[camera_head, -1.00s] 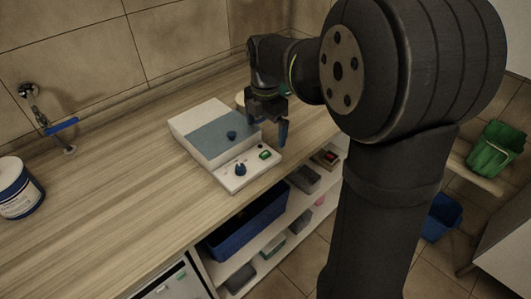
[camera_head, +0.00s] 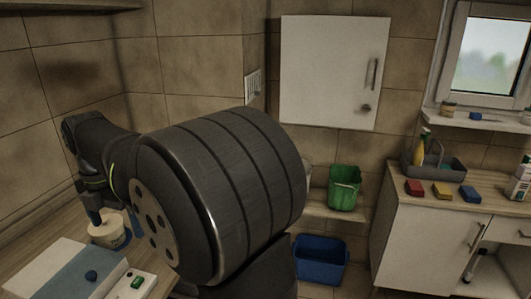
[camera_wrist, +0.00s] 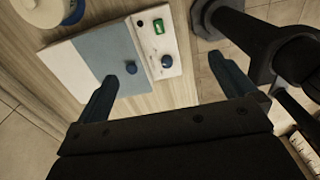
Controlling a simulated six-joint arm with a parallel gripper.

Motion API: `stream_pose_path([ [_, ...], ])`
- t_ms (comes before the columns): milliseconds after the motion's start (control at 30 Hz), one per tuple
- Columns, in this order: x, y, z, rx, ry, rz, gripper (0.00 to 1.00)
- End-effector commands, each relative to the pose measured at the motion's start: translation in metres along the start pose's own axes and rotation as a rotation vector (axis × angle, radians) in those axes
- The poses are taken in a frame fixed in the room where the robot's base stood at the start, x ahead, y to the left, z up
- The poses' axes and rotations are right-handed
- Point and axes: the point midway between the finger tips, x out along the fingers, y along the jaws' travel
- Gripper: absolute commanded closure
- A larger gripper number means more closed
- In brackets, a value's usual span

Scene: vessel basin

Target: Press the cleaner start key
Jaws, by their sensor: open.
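The cleaner, a white box with a blue-grey lid (camera_head: 42,272), stands on the wooden counter at the lower left of the head view, partly cut off. It also shows in the wrist view (camera_wrist: 78,58). A green key (camera_head: 137,283) sits on its white front panel, with a dark blue knob (camera_wrist: 167,61) near it; the green key shows upright of that knob in the wrist view (camera_wrist: 158,27). Another blue knob (camera_wrist: 131,67) is on the lid. My gripper (camera_wrist: 168,88) is open and empty, above and apart from the cleaner. In the head view my arm partly hides it.
A pale tub (camera_head: 108,234) stands behind the cleaner. A green bucket (camera_head: 344,187) is on a low shelf, with a blue bin (camera_head: 320,260) below. A white wall cabinet (camera_head: 325,72) and a side counter with coloured blocks (camera_head: 442,189) are at the right.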

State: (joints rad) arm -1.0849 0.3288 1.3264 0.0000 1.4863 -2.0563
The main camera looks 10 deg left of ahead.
Motion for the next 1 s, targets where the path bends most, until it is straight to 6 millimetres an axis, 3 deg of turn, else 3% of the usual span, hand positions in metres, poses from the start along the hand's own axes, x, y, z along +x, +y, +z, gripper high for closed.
stream_pose_path([
  [67, 0.0002, 0.0, 0.0, 0.0, 0.0, 0.0, 0.16],
  [500, 0.0005, 0.0001, 0.0, 0.0, 0.0, 0.0, 1.0],
  [1000, 0.0005, 0.0001, 0.0, 0.0, 0.0, 0.0, 1.0],
])
